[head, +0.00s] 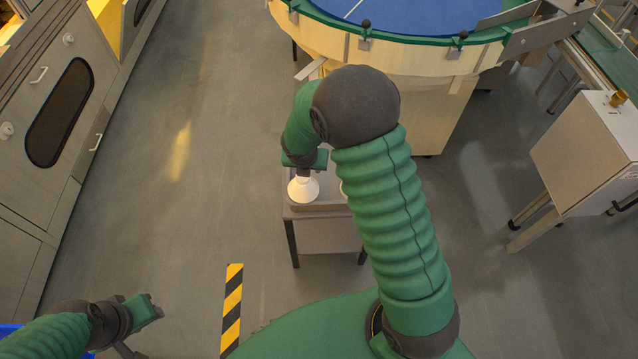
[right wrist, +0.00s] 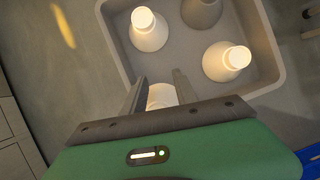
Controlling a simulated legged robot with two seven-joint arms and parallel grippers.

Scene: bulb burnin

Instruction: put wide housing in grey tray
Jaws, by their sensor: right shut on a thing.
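My right gripper (right wrist: 158,84) is shut on a pale, flared housing (right wrist: 162,97), mostly hidden behind the gripper body in the right wrist view. In the head view the white housing (head: 303,190) shows under my right gripper (head: 304,172), wide end down, at the left side of the stand. The grey tray (right wrist: 268,45) lies just beyond the fingers and holds several housings: a lit one (right wrist: 148,32), another lit one (right wrist: 226,62) and a dull grey one (right wrist: 202,10). Whether the held housing touches the tray floor, I cannot tell. My left gripper (head: 152,309) is away at lower left.
The tray rests on a small stand (head: 328,237), partly covered by my right arm. A round blue-topped table (head: 420,14) with a green rim stands behind. A grey cabinet (head: 55,110) is at left, a white box (head: 585,150) at right. Floor left of the stand is clear.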

